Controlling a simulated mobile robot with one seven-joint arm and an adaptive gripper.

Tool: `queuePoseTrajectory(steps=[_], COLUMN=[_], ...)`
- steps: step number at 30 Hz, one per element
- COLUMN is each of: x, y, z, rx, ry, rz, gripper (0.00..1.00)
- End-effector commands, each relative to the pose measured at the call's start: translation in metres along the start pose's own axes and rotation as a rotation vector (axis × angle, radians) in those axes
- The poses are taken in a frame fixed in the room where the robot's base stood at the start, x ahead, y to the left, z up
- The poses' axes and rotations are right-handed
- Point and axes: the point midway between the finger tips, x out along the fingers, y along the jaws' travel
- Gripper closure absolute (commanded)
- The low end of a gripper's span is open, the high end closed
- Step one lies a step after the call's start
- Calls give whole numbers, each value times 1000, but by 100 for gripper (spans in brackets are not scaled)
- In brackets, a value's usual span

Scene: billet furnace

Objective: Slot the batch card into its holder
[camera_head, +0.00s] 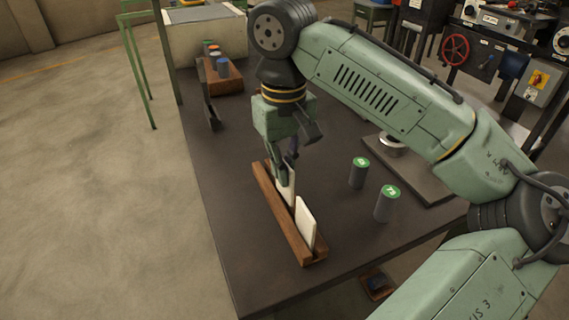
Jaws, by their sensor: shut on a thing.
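A wooden card holder (275,212) with a long slot lies near the front left edge of the dark table. A white card, the batch card (287,187), stands upright at its far half, its top between the fingers of my gripper (287,167). My gripper points down and is shut on this card. The card's lower edge is at the holder's slot; I cannot tell how deep it sits. A second white card (306,224) stands in the near half of the holder, apart from my gripper.
Two grey cylinders with green tops, one farther (358,173) and one nearer (387,205), stand right of the holder. A wooden block with several small cylinders (225,83) is at the back left. A flat plate with a metal ring (393,146) lies under my arm.

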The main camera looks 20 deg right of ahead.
Motion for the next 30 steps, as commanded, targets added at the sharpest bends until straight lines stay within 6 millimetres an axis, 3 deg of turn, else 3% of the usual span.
queuePoseTrajectory(steps=[13, 15, 24, 30], x=[10, 9, 9, 9], y=[0, 0, 0, 0], z=[0, 0, 0, 0], rx=[0, 0, 0, 0], ry=[-1, 0, 0, 0], rz=[-1, 0, 0, 0], gripper=[100, 91, 71, 71])
